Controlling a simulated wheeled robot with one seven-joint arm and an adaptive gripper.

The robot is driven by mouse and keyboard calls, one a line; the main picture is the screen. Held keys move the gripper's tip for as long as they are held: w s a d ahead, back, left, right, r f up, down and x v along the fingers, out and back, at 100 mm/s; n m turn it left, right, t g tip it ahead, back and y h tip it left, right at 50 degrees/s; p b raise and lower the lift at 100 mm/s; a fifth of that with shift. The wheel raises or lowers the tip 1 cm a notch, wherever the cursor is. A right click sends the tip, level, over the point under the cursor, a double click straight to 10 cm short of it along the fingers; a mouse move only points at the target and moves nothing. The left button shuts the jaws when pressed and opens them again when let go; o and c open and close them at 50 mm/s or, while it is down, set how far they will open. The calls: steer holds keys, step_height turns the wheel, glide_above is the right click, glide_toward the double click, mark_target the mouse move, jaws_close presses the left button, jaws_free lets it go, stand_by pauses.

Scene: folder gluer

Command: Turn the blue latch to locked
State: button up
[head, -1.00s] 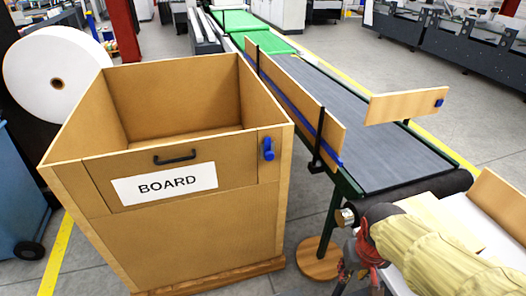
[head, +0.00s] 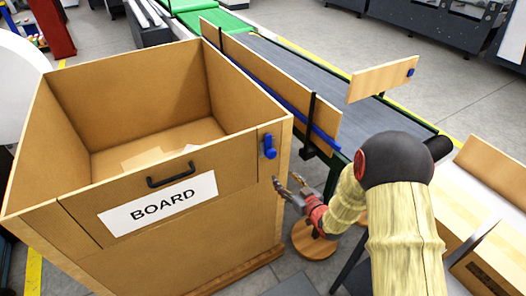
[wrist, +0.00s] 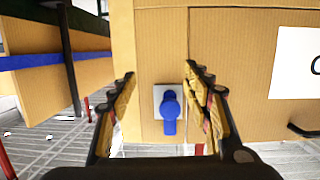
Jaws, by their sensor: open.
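The blue latch (head: 269,147) is on the upper right of the front of the brown bin marked BOARD (head: 215,236). Its handle hangs down from a round pivot on a pale plate. In the wrist view the blue latch (wrist: 170,112) lies between my open fingers, ahead of them. My gripper (head: 285,189) is open and empty in the head view, just right of and below the latch, apart from it. It also shows in the wrist view (wrist: 164,80), with one finger on each side of the latch.
A black handle (head: 171,174) and a BOARD label (head: 158,207) are on the bin's front. A conveyor (head: 300,70) with wooden side boards runs behind and to the right of the bin. Open cartons (head: 490,255) lie at the right. Bare floor shows between bin and conveyor.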

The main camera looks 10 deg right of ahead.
mark_target(273, 156)
step_height(273, 156, up, 6)
steer(key=a+t+y, duration=0.1)
steer(key=t+y, duration=0.1)
steer(key=x, duration=0.8)
steer(key=shift+w+r, duration=0.25)
steer(key=shift+r, duration=0.05)
steer(key=c, duration=0.3)
jaws_close()
